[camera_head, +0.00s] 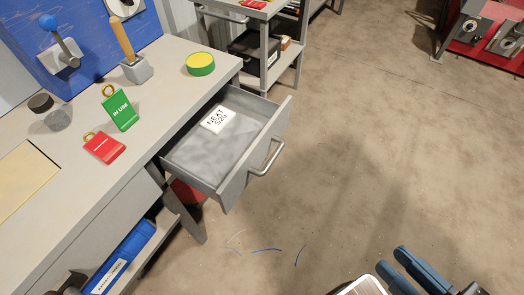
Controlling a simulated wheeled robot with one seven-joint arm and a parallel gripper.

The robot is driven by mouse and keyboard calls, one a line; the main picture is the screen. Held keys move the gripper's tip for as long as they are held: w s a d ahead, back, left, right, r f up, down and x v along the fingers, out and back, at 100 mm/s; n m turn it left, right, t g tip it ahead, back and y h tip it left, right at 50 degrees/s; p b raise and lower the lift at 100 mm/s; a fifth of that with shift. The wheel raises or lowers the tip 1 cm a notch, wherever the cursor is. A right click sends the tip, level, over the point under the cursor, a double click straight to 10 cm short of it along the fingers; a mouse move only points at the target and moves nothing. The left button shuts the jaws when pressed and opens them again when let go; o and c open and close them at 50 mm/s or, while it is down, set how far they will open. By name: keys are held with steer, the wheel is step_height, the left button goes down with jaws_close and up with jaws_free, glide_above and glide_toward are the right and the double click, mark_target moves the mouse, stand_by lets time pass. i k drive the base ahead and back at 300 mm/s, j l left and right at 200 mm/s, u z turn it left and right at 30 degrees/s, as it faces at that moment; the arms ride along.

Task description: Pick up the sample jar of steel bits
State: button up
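A small jar with a dark round lid (40,102) and a clear-looking body with grey contents (58,119) stands on the grey workbench (80,195) at the left. It looks like the sample jar of steel bits, but its contents are too small to make out. It is near the blue back panel, left of a green tag.
An open drawer (233,187) juts from the bench, holding a white card (217,120). Green (119,110) and red (104,147) tags and a wooden-handled tool (122,42) are near the jar. A blue bin (122,258) sits below. The floor (400,150) is mostly clear.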

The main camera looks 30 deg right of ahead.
mark_target(50, 112)
steer(key=i+l, duration=0.25)
steer(key=u, duration=0.4)
steer(key=i+l+u, duration=0.1)
steer(key=u, duration=0.3)
steer(key=i+l+u, duration=0.1)
steer(key=u, duration=0.35)
steer(key=i+l+u, duration=0.15)
steer(key=u, duration=0.15)
steer(key=i+l, duration=0.15)
steer(key=i, duration=0.15)
